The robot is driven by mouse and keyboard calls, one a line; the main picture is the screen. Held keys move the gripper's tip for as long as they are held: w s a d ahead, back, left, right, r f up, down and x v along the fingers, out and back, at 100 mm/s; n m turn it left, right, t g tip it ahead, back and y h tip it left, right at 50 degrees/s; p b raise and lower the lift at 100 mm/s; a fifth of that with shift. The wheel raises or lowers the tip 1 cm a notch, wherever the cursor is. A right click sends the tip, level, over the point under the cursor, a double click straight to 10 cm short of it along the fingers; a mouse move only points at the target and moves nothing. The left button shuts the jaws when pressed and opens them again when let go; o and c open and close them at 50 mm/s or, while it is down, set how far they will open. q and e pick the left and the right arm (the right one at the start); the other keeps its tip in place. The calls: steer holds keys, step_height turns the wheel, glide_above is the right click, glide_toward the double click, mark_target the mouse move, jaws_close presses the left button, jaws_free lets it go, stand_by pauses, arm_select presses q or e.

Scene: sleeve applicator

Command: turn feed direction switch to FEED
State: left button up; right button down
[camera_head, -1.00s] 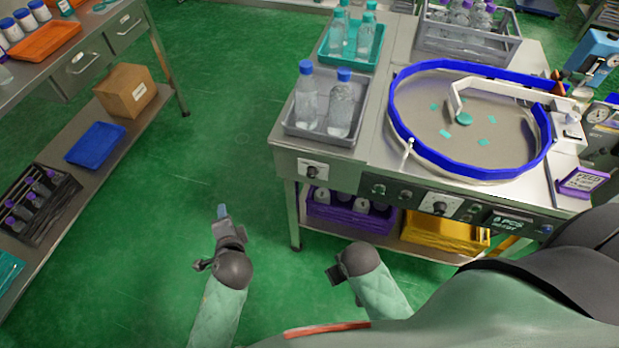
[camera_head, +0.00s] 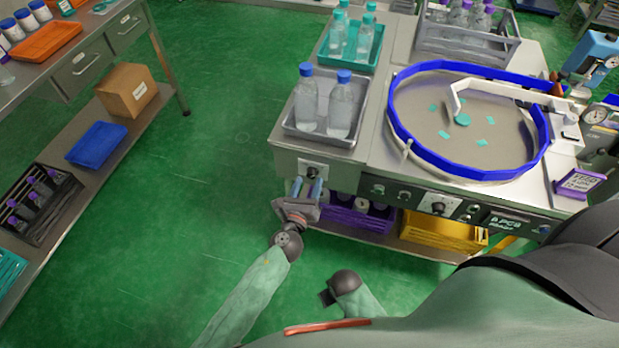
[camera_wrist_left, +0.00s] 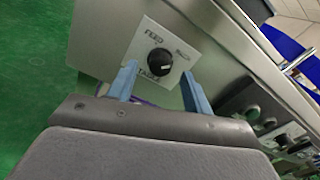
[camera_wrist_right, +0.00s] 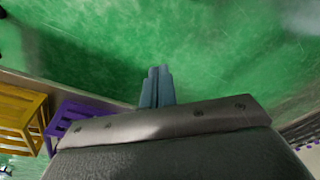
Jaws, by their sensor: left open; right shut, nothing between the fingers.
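The feed direction switch (camera_head: 312,170) is a round black knob on a white plate, on the front left of the machine cabinet. In the left wrist view the knob (camera_wrist_left: 159,62) shows a pale mark toward its right side. My right gripper (camera_wrist_right: 157,80) is shut and empty, low above the floor.
A tray with two blue-capped bottles (camera_head: 325,140) stands on the cabinet above the switch. A blue-rimmed round table (camera_head: 450,170) is to the right. Purple (camera_head: 345,216) and yellow crates (camera_head: 445,232) sit beneath. Open green floor lies to the left.

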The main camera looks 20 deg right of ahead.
arm_select(q)
steer(key=shift+x, duration=1.1)
arm_select(e)
steer(key=shift+s+d+f, duration=0.1)
steer(key=shift+s+f, duration=0.05)
steer(key=shift+f, duration=0.75)
arm_select(q)
steer(key=c, duration=1)
steer(key=shift+o, duration=0.2)
